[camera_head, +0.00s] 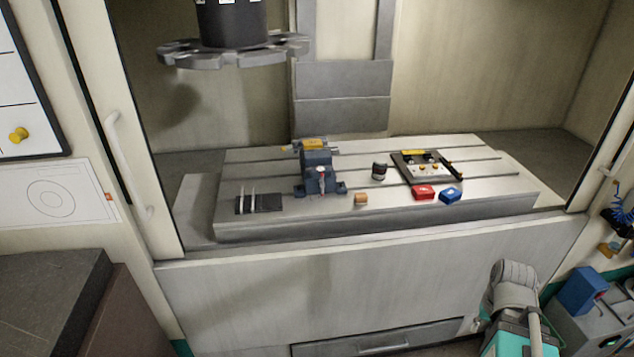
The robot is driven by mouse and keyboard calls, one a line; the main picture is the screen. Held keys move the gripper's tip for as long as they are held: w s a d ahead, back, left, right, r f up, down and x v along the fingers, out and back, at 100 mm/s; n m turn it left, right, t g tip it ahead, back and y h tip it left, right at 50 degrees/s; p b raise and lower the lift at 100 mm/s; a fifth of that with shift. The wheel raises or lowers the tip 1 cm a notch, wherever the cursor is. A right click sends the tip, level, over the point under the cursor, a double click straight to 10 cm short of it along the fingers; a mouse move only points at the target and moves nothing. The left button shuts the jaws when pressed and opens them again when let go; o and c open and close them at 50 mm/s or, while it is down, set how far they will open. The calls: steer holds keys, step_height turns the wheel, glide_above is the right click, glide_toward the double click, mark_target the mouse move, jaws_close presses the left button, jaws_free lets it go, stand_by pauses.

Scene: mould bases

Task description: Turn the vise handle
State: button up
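A blue vise (317,158) stands upright on the slotted grey machine table (375,205), left of the table's middle. A yellowish piece (314,144) sits at the top of its jaws. A small pale and reddish part (321,172) shows on the front of the vise; it may be the handle or its screw end, but it is too small to tell. My gripper is not visible in this view, and nothing is seen touching the vise.
Left of the vise lies a dark holder (262,204) with thin upright pins. To the right are a small brown block (361,199), a dark cylinder (379,171), a fixture plate (430,176), a red box (423,192) and a blue box (450,195). A tool carousel (232,52) hangs above.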

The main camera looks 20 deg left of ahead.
steer(key=shift+a, duration=0.25)
steer(key=shift+w, duration=0.1)
steer(key=w+a+r+n+t+h+b, duration=0.1)
steer(key=w+a+n+t+h+b, duration=0.3)
steer(key=w+a+n, duration=0.6)
steer(key=w+a+r+n+t+h+b, duration=0.15)
steer(key=w+a+n+t, duration=0.5)
steer(key=a, duration=0.65)
steer(key=a+r+n+t+y+b, duration=0.2)
steer(key=a+n, duration=0.7)
steer(key=a, duration=0.6)
steer(key=s+a+r+n+t+y+b, duration=0.1)
steer(key=a+r+n+t+y+b, duration=0.1)
steer(key=a+n, duration=0.8)
steer(key=a+r+t+y, duration=0.1)
steer(key=a+r+t, duration=0.1)
steer(key=a, duration=0.4)
steer(key=shift+a+r+t, duration=0.2)
steer(key=shift+a+t, duration=0.05)
steer(key=shift+t, duration=0.5)
